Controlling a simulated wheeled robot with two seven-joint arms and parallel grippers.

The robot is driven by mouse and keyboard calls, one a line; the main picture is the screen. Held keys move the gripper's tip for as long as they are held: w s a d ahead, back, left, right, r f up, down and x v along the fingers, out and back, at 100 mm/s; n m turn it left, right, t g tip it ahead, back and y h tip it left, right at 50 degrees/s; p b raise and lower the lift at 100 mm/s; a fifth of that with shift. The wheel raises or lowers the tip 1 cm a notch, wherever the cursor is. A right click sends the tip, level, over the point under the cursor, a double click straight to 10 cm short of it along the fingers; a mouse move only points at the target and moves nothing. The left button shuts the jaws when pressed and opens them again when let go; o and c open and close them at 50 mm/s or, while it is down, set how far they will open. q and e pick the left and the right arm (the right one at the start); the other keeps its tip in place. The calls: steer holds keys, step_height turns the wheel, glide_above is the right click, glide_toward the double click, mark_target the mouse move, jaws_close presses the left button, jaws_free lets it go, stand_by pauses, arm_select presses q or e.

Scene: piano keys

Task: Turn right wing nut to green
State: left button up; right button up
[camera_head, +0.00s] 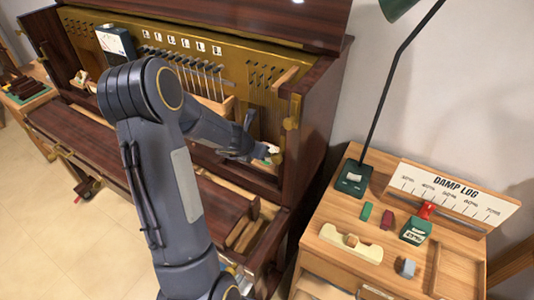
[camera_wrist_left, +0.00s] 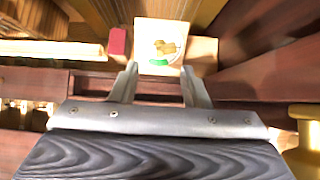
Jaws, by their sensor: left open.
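The right wing nut (camera_wrist_left: 168,47) is a small brass piece on a pale plate (camera_wrist_left: 174,32) in the left wrist view. A green mark (camera_wrist_left: 158,62) lies just below the nut on the plate. The nut's wings look roughly level, slightly tilted. My left gripper (camera_wrist_left: 160,86) is open and empty, its two fingers pointing at the plate with the nut ahead between them, apart from it. In the head view my left gripper (camera_head: 258,157) reaches inside the right end of the piano, by the plate (camera_head: 272,149); the nut is too small to make out there. My right gripper is not in view.
A red block (camera_wrist_left: 117,42) sits left of the plate. A brass knob (camera_wrist_left: 304,122) is at the right edge. The open piano's dark right side wall (camera_head: 318,120) stands close to the gripper. A wooden cabinet (camera_head: 330,215) with a lamp and a DAMP LOG board (camera_head: 450,190) is to the right.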

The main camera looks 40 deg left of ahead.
arm_select(q)
steer(key=p+v, duration=0.4)
steer(key=v, duration=0.5)
stand_by(0.7)
steer(key=shift+c, duration=0.8)
steer(key=w+f+n+b, duration=0.6)
steer(key=f+n+b, duration=0.1)
steer(key=n+b, duration=1.4)
steer(key=shift+a+f, duration=0.25)
steer(key=shift+a, duration=0.05)
